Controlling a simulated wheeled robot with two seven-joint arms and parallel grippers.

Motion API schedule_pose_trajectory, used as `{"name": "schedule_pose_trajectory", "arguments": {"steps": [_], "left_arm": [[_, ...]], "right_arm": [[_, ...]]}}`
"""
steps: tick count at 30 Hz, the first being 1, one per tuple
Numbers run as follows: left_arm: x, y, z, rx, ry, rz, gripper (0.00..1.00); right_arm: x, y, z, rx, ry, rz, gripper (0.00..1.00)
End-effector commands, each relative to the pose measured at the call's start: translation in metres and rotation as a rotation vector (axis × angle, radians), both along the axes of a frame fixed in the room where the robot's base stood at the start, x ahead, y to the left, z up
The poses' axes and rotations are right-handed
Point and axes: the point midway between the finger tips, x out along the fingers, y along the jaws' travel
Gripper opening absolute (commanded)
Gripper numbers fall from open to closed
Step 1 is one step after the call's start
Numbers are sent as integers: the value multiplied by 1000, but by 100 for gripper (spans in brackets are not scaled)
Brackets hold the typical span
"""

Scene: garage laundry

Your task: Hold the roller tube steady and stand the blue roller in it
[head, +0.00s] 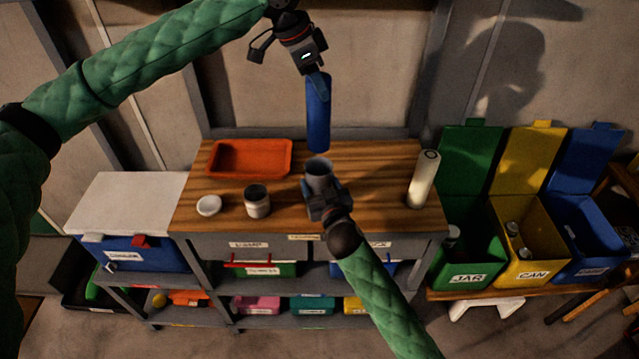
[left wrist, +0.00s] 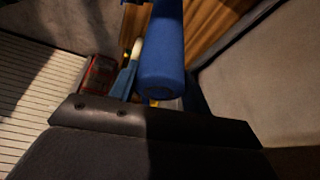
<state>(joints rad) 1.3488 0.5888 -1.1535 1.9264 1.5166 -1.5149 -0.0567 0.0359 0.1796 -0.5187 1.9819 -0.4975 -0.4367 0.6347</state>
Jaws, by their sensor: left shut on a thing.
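The blue roller (head: 318,112) hangs upright from my left gripper (head: 315,74), which is shut on its upper end. Its lower end is in the air above the grey roller tube (head: 319,178), with a small gap in the head view. The roller also shows in the left wrist view (left wrist: 163,55). The tube stands upright and open at the top on the wooden bench (head: 385,170). My right gripper (head: 322,200) is at the tube's front side, low down. Its fingers are partly hidden, so their grip on the tube is unclear.
An orange tray (head: 250,174), a white lid (head: 209,206) and a metal can (head: 257,203) are on the bench's left side. A cream cylinder (head: 423,180) stands at the right. Green, yellow and blue bins (head: 540,235) stand beyond the bench's right end.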

Motion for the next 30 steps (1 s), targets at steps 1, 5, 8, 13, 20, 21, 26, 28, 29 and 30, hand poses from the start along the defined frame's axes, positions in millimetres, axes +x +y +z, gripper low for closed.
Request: {"name": "schedule_pose_trajectory", "arguments": {"steps": [1,5,8,13,20,21,26,28,29,30], "left_arm": [[0,0,-3,0,1,0,12],[0,0,-11,0,1,0,12],[0,0,-16,0,1,0,12],[0,0,-26,0,1,0,12],[0,0,-38,-1,1,0,12],[0,0,-41,-1,1,0,12],[0,0,-50,0,1,0,12],[0,0,-53,0,0,0,12],[0,0,-55,0,0,0,12],[0,0,-57,0,1,0,12]], "right_arm": [[0,0,0,0,0,0,41],[0,0,0,0,0,0,41],[0,0,0,0,0,0,41],[0,0,0,0,0,0,41],[0,0,0,0,0,0,41],[0,0,0,0,0,0,41],[0,0,0,0,0,0,41],[0,0,0,0,0,0,41],[0,0,0,0,0,0,41],[0,0,0,0,0,0,41]]}}
